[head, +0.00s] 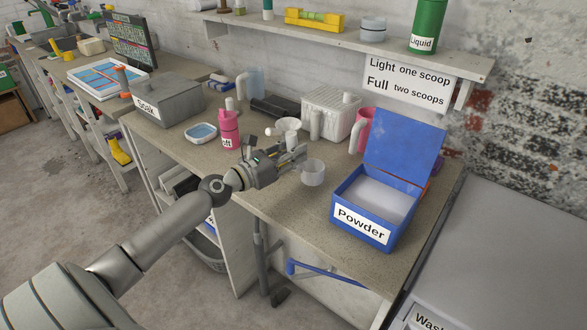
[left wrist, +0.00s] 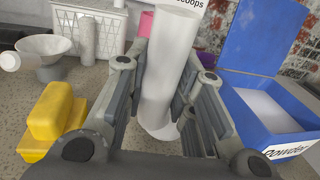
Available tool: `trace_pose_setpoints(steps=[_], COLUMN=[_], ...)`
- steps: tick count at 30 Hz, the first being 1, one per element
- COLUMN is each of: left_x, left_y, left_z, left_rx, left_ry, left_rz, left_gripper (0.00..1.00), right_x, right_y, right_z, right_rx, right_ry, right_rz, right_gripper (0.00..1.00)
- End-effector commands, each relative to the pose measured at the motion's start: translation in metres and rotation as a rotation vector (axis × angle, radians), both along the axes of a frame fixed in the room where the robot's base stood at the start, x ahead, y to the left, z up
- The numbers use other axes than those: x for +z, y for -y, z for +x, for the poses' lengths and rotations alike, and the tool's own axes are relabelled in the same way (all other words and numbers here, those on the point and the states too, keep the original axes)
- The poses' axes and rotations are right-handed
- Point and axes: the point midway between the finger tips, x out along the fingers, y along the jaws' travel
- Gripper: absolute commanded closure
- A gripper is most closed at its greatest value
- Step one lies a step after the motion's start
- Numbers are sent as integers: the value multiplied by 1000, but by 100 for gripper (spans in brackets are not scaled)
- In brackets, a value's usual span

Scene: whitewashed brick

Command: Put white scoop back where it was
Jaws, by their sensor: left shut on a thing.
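My left gripper (head: 296,158) is shut on the white scoop (head: 313,174) and holds it over the front part of the worktop. In the left wrist view the pale handle of the scoop (left wrist: 172,65) stands between the two fingers of the gripper (left wrist: 165,105). The blue box labelled Powder (head: 362,222) stands to the right of the scoop, apart from it. Its lid is raised and white powder (head: 377,196) shows inside. The box also shows at the right of the left wrist view (left wrist: 265,115). My right gripper is not in view.
Behind the gripper are a white funnel (head: 287,125), a white basket (head: 331,106) and a pink jug (head: 361,131). A pink bottle (head: 229,129) and a grey Soak box (head: 168,101) stand left. A yellow object (left wrist: 52,120) is beside the gripper. A shelf (head: 350,38) overhangs.

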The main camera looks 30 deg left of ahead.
Motion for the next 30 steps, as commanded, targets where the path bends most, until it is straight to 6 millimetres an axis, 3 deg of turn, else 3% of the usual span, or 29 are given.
trace_pose_setpoints(steps=[8, 22, 23, 27, 30], left_x=[-36, -44, -43, -43, -42], left_y=[-3, -3, -3, -3, -3], left_z=[7, 7, 7, 6, 6], left_rx=[0, -1, -1, -1, -1], left_ry=[1, 2, 1, 0, 0], left_rz=[-5, -2, 0, 0, 0], left_gripper=[100, 100, 72, 54, 54], right_x=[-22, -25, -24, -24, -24], right_y=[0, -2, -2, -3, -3], right_z=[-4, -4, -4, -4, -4], right_rx=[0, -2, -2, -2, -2], right_ry=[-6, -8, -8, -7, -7], right_rz=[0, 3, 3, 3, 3], right_gripper=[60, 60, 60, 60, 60])
